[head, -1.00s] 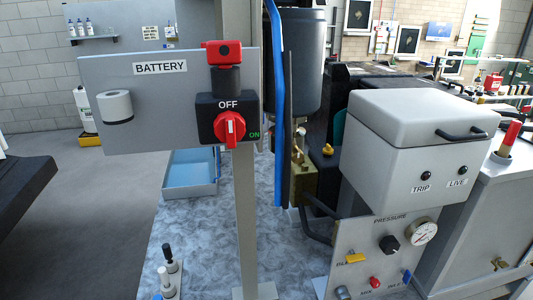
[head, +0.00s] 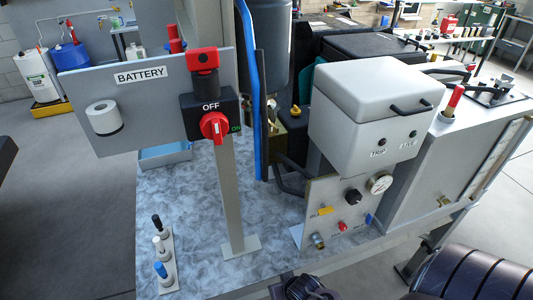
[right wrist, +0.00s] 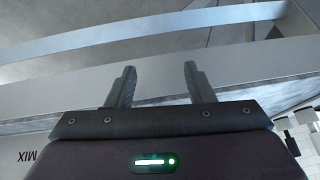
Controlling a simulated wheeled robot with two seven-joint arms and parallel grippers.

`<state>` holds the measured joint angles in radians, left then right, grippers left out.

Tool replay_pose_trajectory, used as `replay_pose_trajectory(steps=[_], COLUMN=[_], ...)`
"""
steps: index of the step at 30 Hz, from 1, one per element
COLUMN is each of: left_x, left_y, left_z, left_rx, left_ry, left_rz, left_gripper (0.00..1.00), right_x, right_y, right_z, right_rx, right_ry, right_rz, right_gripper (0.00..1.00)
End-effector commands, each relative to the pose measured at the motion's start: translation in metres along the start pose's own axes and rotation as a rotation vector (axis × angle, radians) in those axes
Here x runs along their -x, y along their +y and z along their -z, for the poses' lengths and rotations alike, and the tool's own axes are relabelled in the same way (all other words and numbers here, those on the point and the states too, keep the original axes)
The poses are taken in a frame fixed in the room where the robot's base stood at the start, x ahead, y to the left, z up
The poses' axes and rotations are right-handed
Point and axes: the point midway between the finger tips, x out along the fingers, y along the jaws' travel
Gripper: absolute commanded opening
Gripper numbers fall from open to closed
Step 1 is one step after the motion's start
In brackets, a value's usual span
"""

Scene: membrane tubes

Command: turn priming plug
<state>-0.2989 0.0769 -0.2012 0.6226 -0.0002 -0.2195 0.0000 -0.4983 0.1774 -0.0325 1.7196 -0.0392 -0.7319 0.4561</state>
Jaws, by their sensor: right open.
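No label reading priming plug is legible. A small yellow winged knob (head: 295,111) sits on top of a black block behind the blue upright strip in the head view. It is small and I cannot tell whether it is the plug. My right gripper (right wrist: 158,88) is open in the right wrist view, with nothing between its fingers. Beyond them are a pale flat surface and an edge. My left gripper is in no view.
The battery board (head: 75,85) with its red switch (head: 214,126) stands on a grey post (head: 231,195). The pressure panel (head: 315,195) stands below the white trip box (head: 370,105). The mottled tabletop (head: 200,215) has clear room around the post.

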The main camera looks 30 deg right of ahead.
Motion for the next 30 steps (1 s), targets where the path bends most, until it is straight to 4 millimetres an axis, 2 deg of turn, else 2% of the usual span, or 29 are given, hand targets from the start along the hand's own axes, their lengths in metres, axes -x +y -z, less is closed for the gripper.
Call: replay_pose_trajectory(steps=[1,2,3,6,8,12,15,19,24,30], left_x=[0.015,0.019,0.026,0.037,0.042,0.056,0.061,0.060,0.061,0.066], left_y=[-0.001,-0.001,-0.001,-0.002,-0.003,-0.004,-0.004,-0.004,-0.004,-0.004], left_z=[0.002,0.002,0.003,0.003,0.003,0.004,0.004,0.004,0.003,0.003], left_rx=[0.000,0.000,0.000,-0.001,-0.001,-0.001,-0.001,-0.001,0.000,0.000], left_ry=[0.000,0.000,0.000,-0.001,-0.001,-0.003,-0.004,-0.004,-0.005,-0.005], left_rz=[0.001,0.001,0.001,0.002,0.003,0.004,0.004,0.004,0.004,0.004], left_gripper=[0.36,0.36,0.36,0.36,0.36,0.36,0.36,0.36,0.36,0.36], right_x=[0.035,0.051,0.075,0.127,0.156,0.235,0.284,0.314,0.340,0.344], right_y=[-0.004,-0.006,-0.004,0.012,0.018,0.018,0.013,0.014,0.013,0.007], right_z=[0.030,0.046,0.070,0.133,0.166,0.233,0.266,0.289,0.303,0.316], right_rx=[-0.026,-0.046,-0.098,-0.321,-0.445,-0.691,-0.830,-0.976,-1.075,-1.103], right_ry=[0.035,0.057,0.104,0.278,0.374,0.548,0.613,0.619,0.570,0.547], right_rz=[0.004,0.006,0.011,0.072,0.135,0.348,0.536,0.771,0.972,1.035], right_gripper=[0.48,0.48,0.48,0.48,0.48,0.48,0.48,0.48,0.48,0.48])
